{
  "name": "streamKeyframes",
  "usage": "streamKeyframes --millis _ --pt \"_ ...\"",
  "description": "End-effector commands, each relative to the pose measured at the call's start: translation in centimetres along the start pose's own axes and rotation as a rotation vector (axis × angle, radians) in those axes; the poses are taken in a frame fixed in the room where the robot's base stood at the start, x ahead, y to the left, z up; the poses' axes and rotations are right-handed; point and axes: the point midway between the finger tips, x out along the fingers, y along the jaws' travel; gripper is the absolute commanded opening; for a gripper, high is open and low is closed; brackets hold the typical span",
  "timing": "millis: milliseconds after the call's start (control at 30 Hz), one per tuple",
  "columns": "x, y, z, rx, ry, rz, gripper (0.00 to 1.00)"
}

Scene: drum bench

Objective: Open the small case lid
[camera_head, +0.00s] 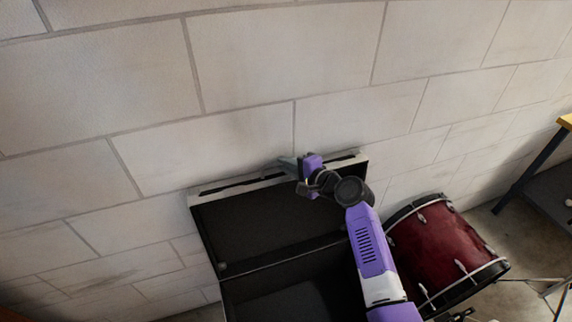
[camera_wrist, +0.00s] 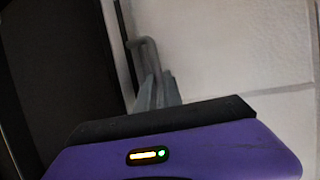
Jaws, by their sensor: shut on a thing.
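The small case (camera_head: 290,293) is black and stands open at the lower middle of the head view. Its lid (camera_head: 262,216) is raised, with a pale metal rim along the top edge close to the wall. My gripper (camera_head: 287,161) is at this top edge, shut on the lid's edge. The dark lid (camera_wrist: 58,62) fills the left of that view. The exact contact is hard to make out. My arm hides the lid's right side.
A pale block wall (camera_head: 230,60) rises right behind the lid. A dark red drum (camera_head: 445,250) stands close to the right of the case and my arm.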

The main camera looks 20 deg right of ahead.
Motion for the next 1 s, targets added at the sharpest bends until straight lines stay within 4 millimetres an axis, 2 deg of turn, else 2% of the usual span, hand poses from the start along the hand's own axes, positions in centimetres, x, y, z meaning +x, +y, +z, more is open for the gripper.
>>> streamKeyframes --millis 600,767,1000 --pt "-0.4 0.5 0.1 -0.001 0.001 -0.005 0.0" --pt "-2.4 1.3 0.8 -0.018 0.001 -0.05 0.0" --pt "-6.6 2.9 2.4 -0.057 0.001 -0.148 0.0"
